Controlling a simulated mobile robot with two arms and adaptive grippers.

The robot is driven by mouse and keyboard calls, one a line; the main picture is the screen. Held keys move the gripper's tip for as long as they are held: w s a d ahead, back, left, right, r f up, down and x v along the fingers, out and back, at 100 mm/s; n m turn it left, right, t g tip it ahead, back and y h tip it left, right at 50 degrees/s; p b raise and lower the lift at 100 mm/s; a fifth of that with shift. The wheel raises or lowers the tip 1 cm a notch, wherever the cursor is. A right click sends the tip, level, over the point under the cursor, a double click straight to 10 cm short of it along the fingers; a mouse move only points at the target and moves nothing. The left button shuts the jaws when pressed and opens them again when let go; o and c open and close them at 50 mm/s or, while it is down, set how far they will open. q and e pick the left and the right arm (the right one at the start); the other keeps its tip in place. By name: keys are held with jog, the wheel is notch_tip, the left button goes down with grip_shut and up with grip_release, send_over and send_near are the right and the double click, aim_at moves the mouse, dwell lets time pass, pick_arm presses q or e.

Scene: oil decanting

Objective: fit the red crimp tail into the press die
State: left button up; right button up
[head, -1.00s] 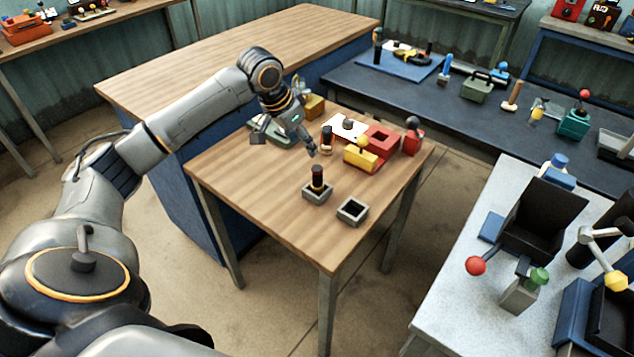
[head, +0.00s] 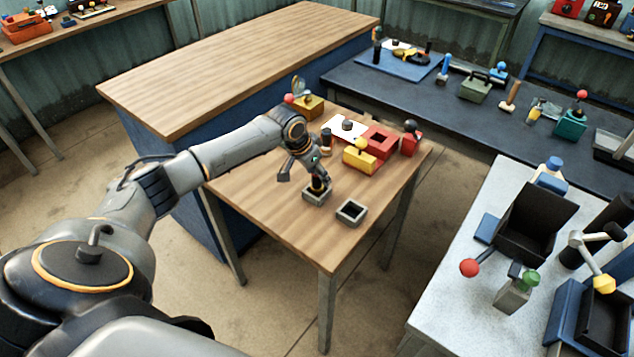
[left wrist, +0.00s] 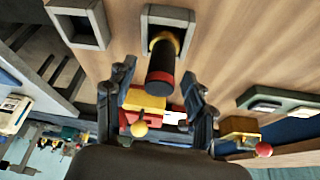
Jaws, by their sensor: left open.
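A dark upright cylinder with a red band and a yellow-orange lower band (head: 317,187) stands in a grey square holder (head: 316,198) on the wooden table. It looks like the crimp piece; I cannot be sure. My left gripper (head: 305,174) is open just above it. In the left wrist view, the cylinder (left wrist: 161,78) shows between the spread fingers of my left gripper (left wrist: 157,76), with gaps on both sides. A red block with a square opening (head: 380,139) stands farther back and may be the press die. My right gripper is not in view.
An empty grey square holder (head: 351,212) stands to the right. A yellow block with a round knob (head: 358,158), a small dark-topped post (head: 326,140) and a red block with a dark knob (head: 411,142) stand behind. The table's front left is bare.

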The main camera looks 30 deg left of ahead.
pick_arm(q)
jog(key=shift+r, duration=0.1)
grip_shut()
